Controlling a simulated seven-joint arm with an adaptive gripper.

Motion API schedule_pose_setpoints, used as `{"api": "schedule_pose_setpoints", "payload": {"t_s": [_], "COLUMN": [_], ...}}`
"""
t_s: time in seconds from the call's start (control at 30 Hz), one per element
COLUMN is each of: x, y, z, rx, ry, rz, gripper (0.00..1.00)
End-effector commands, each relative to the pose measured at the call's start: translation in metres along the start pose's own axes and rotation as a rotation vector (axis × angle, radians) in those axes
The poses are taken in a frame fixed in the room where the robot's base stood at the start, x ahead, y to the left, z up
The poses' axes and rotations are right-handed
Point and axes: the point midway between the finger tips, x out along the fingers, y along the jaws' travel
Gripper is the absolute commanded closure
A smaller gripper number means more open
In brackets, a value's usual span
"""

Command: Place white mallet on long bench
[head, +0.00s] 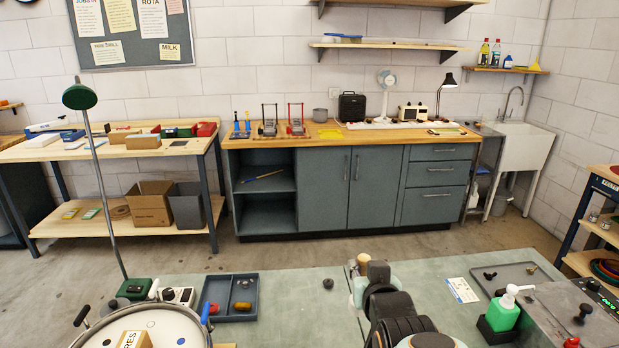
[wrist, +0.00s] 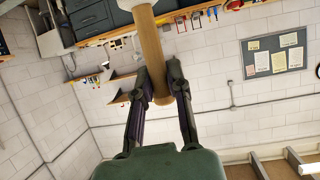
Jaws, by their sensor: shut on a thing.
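The white mallet shows in the wrist view as a pale wooden handle (wrist: 149,45) with a white head at the top picture edge, mostly cut off. My gripper (wrist: 162,88) is shut on the handle, one dark finger on each side. In the head view my gripper (head: 361,284) is over the near bench, largely hidden by my arm, with a wooden handle end (head: 363,262) showing above it; the mallet's head cannot be made out there. The near green-topped bench (head: 300,270) runs across the front. A wood-topped counter (head: 350,134) stands along the back wall; which is the long bench is unclear.
A drum (head: 165,325) with a small box and a blue tray (head: 230,316) with small items stand left on the near bench. A black knob (head: 328,284) lies near the middle. A green soap bottle (head: 503,312) and a grey tray (head: 520,272) are right. A lamp (head: 80,97) rises left.

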Motion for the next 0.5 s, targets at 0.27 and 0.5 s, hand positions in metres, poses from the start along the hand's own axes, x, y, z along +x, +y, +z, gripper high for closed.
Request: {"api": "schedule_pose_setpoints", "payload": {"t_s": [0.27,0.5], "x": [0.041,0.07], "y": [0.094,0.224], "z": [-0.029,0.011], "rx": [0.095,0.201], "ry": [-0.006,-0.009], "rz": [0.222,0.481], "gripper": [1.0,1.0]}}
